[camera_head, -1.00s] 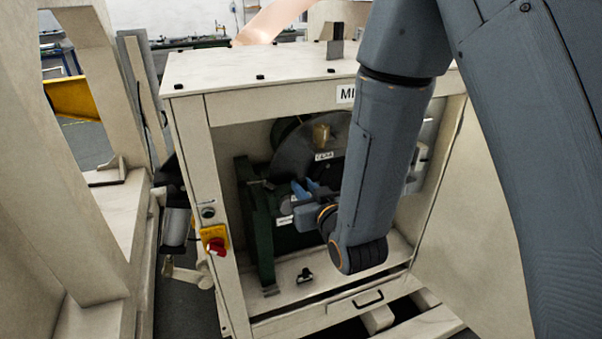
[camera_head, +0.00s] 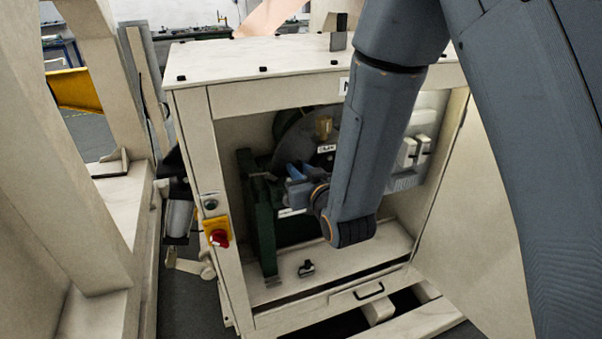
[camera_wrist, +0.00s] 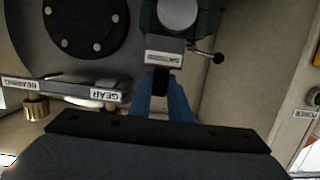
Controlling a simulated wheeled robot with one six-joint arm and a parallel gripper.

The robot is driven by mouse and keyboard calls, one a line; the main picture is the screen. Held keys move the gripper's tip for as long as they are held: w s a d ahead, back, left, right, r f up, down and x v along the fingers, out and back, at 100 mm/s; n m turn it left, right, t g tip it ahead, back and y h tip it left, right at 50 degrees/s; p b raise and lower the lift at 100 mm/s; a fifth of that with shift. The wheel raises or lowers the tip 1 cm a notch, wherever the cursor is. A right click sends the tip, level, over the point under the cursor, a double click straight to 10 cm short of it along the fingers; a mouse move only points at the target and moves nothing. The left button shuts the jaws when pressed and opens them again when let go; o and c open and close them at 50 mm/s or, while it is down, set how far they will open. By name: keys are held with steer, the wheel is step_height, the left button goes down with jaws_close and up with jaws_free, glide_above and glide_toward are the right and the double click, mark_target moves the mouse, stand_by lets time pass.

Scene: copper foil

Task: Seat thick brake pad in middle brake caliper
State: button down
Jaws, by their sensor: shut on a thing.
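My gripper (camera_head: 298,177) is inside the open front of the cabinet, in front of a dark round disc (camera_head: 292,136). In the wrist view its two blue fingers (camera_wrist: 163,97) are shut on a small black piece (camera_wrist: 161,82), which looks like the brake pad; only its end shows. The piece is close to a grey labelled block (camera_wrist: 172,56) on a green mount; I cannot tell whether they touch. A small label (camera_head: 326,149), hard to read, sits by the disc. I cannot clearly pick out the caliper or its slot.
The cabinet's frame (camera_head: 200,170) edges the opening, with a red knob on a yellow plate (camera_head: 217,232) on its left post. A green stand (camera_head: 262,225) is left of my gripper. White boxes (camera_head: 412,152) hang at the right. A small black clamp (camera_head: 306,268) lies on the floor panel.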

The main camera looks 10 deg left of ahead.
glide_above(283, 164)
steer(key=s+d, duration=0.3)
steer(key=shift+a+b, duration=0.2)
steer(key=shift+b, duration=0.25)
steer(key=shift+a, duration=0.25)
stand_by(0.5)
steer(key=shift+a, duration=0.35)
steer(key=shift+a+r, duration=0.2)
stand_by(0.7)
steer(key=shift+f+b, duration=0.4)
steer(key=shift+b, duration=0.15)
steer(key=shift+s+f, duration=0.1)
steer(key=shift+f, duration=0.4)
steer(key=shift+w+d+f+b, duration=0.25)
steer(key=shift+d+f+b, duration=0.2)
steer(key=shift+b, duration=0.35)
steer(key=shift+a+f+b, duration=0.1)
steer(key=shift+f+b, duration=0.8)
steer(key=shift+f, duration=0.4)
